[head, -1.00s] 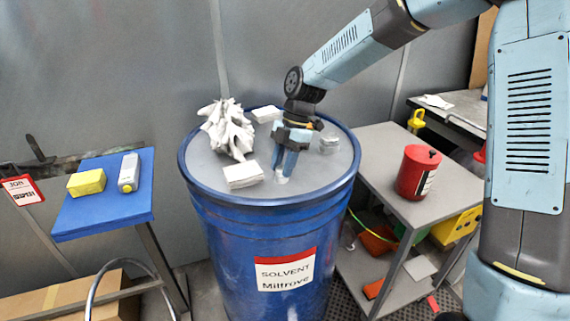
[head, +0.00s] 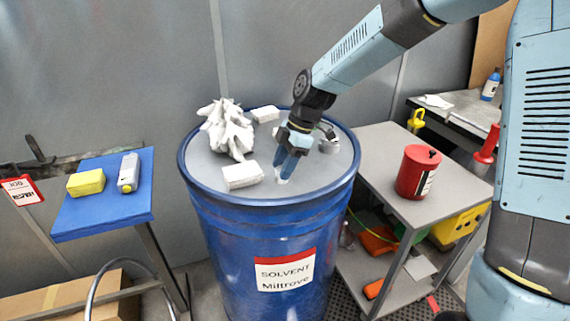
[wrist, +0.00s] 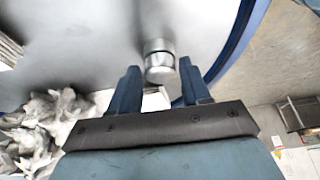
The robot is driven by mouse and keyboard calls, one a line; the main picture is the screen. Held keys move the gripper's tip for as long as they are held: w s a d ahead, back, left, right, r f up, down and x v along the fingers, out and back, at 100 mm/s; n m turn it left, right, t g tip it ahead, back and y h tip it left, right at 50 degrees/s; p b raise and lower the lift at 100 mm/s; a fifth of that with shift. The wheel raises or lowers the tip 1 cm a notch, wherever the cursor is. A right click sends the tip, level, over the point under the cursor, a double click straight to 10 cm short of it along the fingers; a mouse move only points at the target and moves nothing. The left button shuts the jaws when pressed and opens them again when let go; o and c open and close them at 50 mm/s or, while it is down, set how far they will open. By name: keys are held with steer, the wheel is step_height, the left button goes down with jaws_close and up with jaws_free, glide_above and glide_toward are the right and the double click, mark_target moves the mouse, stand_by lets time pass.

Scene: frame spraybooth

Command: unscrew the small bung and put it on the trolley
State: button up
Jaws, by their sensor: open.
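The blue solvent drum (head: 250,225) stands in the middle with a grey lid. The small bung (head: 282,180) is a pale, short cylinder on the lid near the front rim. In the wrist view it is a silvery cylinder (wrist: 159,62) just beyond the fingertips, roughly centred between them. My gripper (head: 289,166) is open and points down over the bung; its fingers also show in the wrist view (wrist: 160,82). I cannot tell whether they touch it. A larger metal fitting (head: 328,146) is on the lid to the right. The grey trolley (head: 385,150) stands right of the drum.
On the lid are a crumpled white rag (head: 230,130) and white blocks (head: 243,175), (head: 265,114). A red can (head: 418,172) stands on the trolley top, which has free room on its left. A blue table (head: 106,215) at left holds a yellow block and a bottle.

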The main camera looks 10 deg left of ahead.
steer(key=m, duration=0.2)
steer(key=m+t, duration=0.1)
steer(key=m, duration=0.1)
steer(key=m+t, duration=0.1)
steer(key=m, duration=0.1)
steer(key=shift+s+y, duration=0.25)
steer(key=shift+y, duration=0.05)
steer(key=shift+s+m+t, duration=0.1)
steer(key=shift+m+t, duration=0.45)
steer(key=shift+m, duration=0.85)
steer(key=shift+s+m+t, duration=0.1)
steer(key=shift+m+t, duration=0.45)
steer(key=shift+m, duration=0.85)
steer(key=shift+m+t+h, duration=0.3)
steer(key=shift+m+h, duration=0.1)
steer(key=shift+m, duration=0.4)
steer(key=shift+a+m+t+h, duration=0.15)
steer(key=shift+m+t+h, duration=0.35)
steer(key=shift+m, duration=1.8)
steer(key=shift+m+t+h, duration=0.4)
steer(key=shift+m+h, duration=0.6)
steer(key=shift+m, duration=1.4)
steer(key=shift+c, duration=0.2)
